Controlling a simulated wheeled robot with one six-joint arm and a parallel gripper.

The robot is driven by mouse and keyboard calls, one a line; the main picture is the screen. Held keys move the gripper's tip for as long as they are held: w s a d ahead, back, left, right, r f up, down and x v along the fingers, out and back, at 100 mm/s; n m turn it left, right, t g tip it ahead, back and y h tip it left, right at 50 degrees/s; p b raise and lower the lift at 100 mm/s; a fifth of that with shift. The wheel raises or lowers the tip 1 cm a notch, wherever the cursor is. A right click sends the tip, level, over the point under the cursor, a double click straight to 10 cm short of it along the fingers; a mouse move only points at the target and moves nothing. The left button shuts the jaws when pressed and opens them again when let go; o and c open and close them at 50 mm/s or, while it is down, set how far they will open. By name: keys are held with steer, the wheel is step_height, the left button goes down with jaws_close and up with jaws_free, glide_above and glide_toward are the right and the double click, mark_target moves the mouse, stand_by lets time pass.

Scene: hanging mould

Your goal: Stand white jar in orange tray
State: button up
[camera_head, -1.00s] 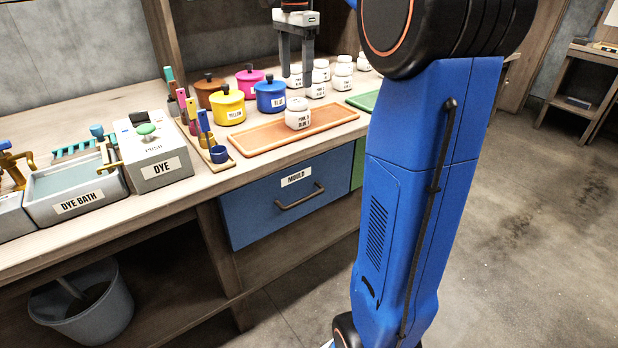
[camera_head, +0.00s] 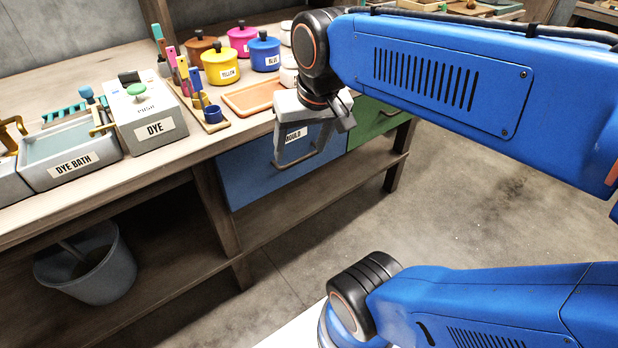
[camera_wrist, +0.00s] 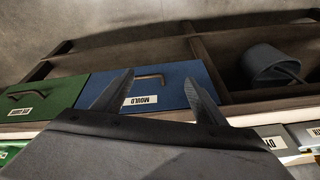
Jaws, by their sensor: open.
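The orange tray (camera_head: 240,103) lies on the bench top, its right part hidden behind my arm and gripper. A white jar (camera_head: 288,76) shows partly by the tray's back right, cut off by my arm; it appears to stand upright on the tray. My gripper (camera_head: 312,138) hangs in front of the bench edge and the blue MOULD drawer, lower than the tray and apart from the jar. In the wrist view my gripper (camera_wrist: 160,72) is open and empty, its fingers spread before the drawer front.
Yellow (camera_head: 222,68) and blue (camera_head: 264,50) pots stand behind the tray. A brush rack (camera_head: 205,112) is left of it. Floor in front is clear.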

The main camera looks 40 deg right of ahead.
steer(key=s+a+f+n, duration=0.1)
steer(key=s+f+n, duration=0.1)
steer(key=s+f, duration=0.2)
steer(key=shift+s+f+n+t, duration=0.3)
steer(key=shift+f+n+t, duration=0.1)
steer(key=shift+f, duration=0.4)
steer(key=shift+a, duration=0.1)
stand_by(1.4)
